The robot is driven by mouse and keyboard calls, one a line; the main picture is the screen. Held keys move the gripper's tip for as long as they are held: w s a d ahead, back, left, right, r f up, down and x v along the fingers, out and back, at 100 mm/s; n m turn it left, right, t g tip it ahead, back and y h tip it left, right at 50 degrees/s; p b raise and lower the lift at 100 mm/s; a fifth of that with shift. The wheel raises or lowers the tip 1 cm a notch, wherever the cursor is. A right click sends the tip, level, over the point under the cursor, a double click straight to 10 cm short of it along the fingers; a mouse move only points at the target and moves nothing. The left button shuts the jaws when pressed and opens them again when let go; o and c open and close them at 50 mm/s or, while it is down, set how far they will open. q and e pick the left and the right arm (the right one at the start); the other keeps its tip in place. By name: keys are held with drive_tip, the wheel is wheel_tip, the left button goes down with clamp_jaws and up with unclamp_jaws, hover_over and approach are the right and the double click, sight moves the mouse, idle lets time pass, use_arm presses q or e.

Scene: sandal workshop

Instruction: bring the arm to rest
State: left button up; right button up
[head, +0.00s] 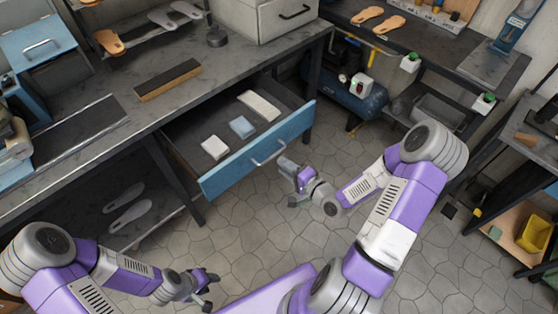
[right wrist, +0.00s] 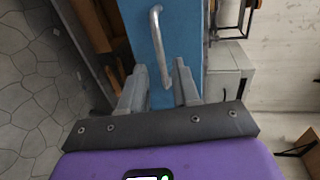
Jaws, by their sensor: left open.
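My left gripper (head: 208,290) is low in the head view, over the bare floor. It is open, apart from any object. My right gripper (head: 289,183) is in front of the open blue drawer (head: 235,174), to the right of its metal handle (head: 269,153). In the right wrist view, my right gripper's (right wrist: 161,88) fingers are spread with nothing between them. The handle (right wrist: 156,45) shows beyond the fingertips on the blue drawer front (right wrist: 190,40); the gripper appears apart from it.
The pulled-out drawer holds pale blocks (head: 215,147) and a bluish block (head: 242,127). The workbench (head: 110,135) carries a brush-like bar (head: 168,80). A blue tank (head: 354,100) stands under the back bench. A yellow bin (head: 535,232) is at right. The middle floor is clear.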

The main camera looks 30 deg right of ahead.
drive_tip(key=shift+s, duration=0.2)
idle(0.4)
drive_tip(key=s+a+f+n+g+y, duration=0.1)
drive_tip(key=s+a+f+n+g, duration=0.1)
drive_tip(key=a+f+n+g, duration=0.3)
drive_tip(key=s+a+f+n+g, duration=0.1)
drive_tip(key=s+a+f+g, duration=0.1)
drive_tip(key=a+f, duration=0.45)
drive_tip(key=s+a+f+n+g, duration=0.2)
drive_tip(key=s+f+n+g, duration=0.1)
drive_tip(key=s, duration=0.3)
drive_tip(key=s+a+f+n+g, duration=0.3)
drive_tip(key=s+g, duration=0.1)
drive_tip(key=s, duration=0.1)
drive_tip(key=shift+s+a+f+g+h, duration=0.3)
drive_tip(key=shift+s+a+h, duration=0.05)
drive_tip(key=shift+h, duration=0.05)
